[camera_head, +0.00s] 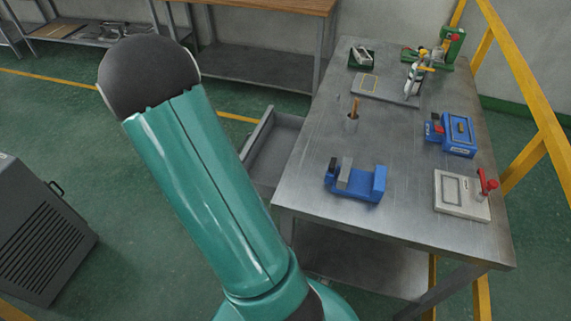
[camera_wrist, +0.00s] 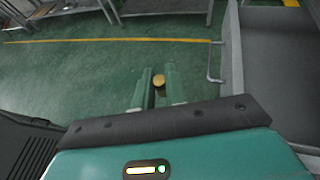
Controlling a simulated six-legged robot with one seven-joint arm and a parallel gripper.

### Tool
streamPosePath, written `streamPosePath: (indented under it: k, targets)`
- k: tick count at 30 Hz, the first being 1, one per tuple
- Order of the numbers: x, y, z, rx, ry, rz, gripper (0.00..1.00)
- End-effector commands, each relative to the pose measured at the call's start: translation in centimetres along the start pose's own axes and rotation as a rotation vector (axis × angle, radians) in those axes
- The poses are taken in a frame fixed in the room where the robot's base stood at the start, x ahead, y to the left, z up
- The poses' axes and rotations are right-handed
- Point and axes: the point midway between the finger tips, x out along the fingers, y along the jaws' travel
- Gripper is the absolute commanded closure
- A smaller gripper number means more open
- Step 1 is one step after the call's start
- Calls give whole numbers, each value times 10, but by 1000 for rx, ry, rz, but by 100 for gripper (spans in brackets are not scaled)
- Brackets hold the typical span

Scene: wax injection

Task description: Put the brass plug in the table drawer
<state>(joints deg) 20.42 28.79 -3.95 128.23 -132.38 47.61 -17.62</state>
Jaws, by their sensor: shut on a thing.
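The brass plug (camera_wrist: 158,81) shows in the wrist view as a small round golden end between the two green fingers of my gripper (camera_wrist: 159,77). My gripper is shut on it, held above the green floor. The table drawer (camera_head: 278,147) is pulled open at the left side of the metal table in the head view. It also shows in the wrist view (camera_wrist: 268,62), to the right of my gripper, with its handle facing left. The visible part of its inside looks empty. In the head view my arm hides my gripper and the plug.
The metal table (camera_head: 312,203) carries a blue fixture (camera_head: 357,184), a blue box (camera_head: 458,136), a white toggle-clamp block (camera_head: 462,194) and a dark green tray (camera_head: 361,60). A dark grey machine (camera_head: 40,230) stands at left. A yellow rail (camera_head: 527,95) runs along the right.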

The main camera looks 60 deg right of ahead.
Motion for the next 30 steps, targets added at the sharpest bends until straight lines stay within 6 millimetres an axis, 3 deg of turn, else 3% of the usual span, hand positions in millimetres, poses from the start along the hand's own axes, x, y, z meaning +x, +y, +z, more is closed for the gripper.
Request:
streamPosePath:
  k: [1, 3, 9, 12, 15, 20, 30]
  targets:
    - [17, -30, 7, 28, -2, -67, 100]
    - [35, -66, 15, 64, -3, -148, 100]
    - [70, -174, 31, 163, -10, -367, 100]
    - [78, -218, 36, 201, -16, -449, 100]
    - [82, -247, 40, 227, -21, -502, 100]
    - [86, -263, 33, 238, -20, -532, 100]
    - [117, -262, -37, 236, -18, -531, 100]
